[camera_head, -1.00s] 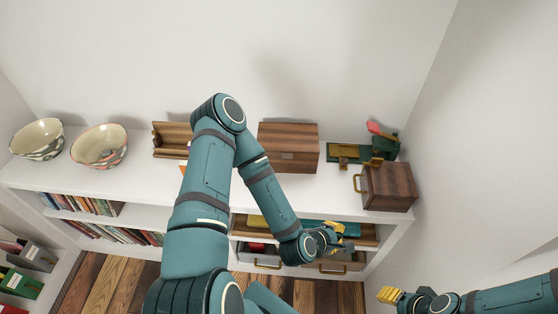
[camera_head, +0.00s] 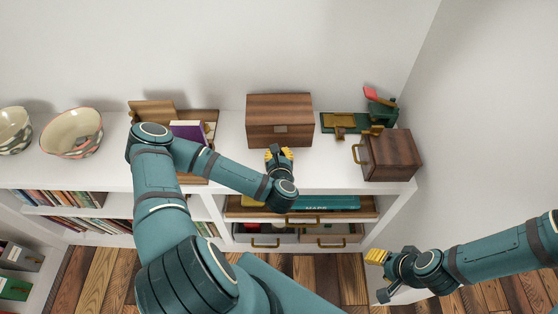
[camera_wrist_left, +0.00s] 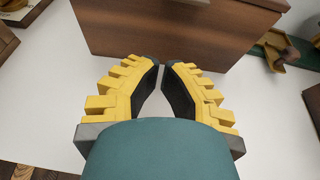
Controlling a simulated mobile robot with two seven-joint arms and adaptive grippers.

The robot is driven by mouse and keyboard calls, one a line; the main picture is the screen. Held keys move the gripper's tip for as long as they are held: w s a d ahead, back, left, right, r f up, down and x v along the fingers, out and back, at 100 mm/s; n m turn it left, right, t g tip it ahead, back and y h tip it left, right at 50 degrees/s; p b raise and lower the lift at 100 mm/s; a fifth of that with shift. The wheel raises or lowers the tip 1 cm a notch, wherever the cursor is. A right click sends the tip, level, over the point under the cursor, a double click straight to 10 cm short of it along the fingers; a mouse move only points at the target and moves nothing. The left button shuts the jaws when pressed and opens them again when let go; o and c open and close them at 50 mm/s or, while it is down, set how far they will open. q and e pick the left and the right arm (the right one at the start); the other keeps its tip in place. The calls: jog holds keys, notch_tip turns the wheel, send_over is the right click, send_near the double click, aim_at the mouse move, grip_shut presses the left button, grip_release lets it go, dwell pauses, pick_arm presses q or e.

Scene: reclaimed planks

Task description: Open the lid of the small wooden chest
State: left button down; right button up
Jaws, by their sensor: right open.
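My right gripper (camera_head: 374,258) is open, low at the right, away from the shelf.
A dark wooden box with a brass handle (camera_head: 391,157) and a green stand with brass parts (camera_head: 345,123) stand right of the chest. A wooden holder with a purple book (camera_head: 188,131) and a patterned bowl (camera_head: 72,135) are to the left. Drawers and books lie below.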

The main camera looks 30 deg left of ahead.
aim_at(278, 135)
pick_arm(q)
jog(key=x, duration=0.3)
jog(key=shift+w+a+f+b, duration=0.15)
jog(key=shift+w+b, duration=0.1)
jog(key=shift+b, duration=0.1)
notch_tip(278, 135, up, 3)
jog(key=shift+w+r, duration=0.1)
jog(key=shift+r, duration=0.45)
